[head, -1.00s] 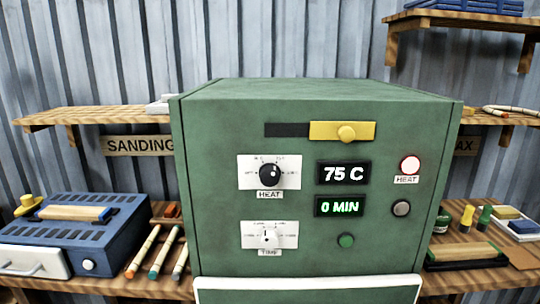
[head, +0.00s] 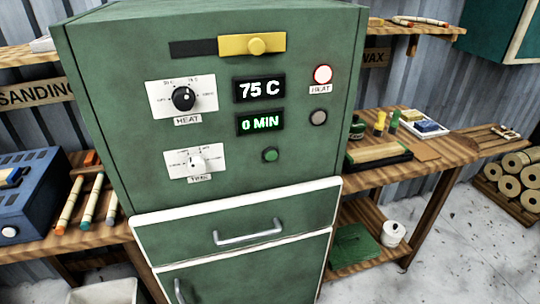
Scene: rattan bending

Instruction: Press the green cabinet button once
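The green cabinet (head: 220,215) stands in the middle of the head view. A small round green button (head: 270,154) sits on its front panel, below the display reading 0 MIN (head: 260,123). Above that, a display reads 75 C (head: 259,89). A black heat knob (head: 183,98) and a white time knob (head: 197,162) are on the left of the panel. A red-ringed heat lamp (head: 322,75) and a grey round button (head: 318,117) are on the right. A yellow slider (head: 252,45) is at the top. Neither of my grippers is in view.
A wooden bench on the left holds a blue box (head: 28,190) and several crayon-like sticks (head: 92,197). The right bench (head: 440,150) holds pads and small bottles. Bundled rolls (head: 510,188) lie at far right. The floor at lower right (head: 450,260) is clear.

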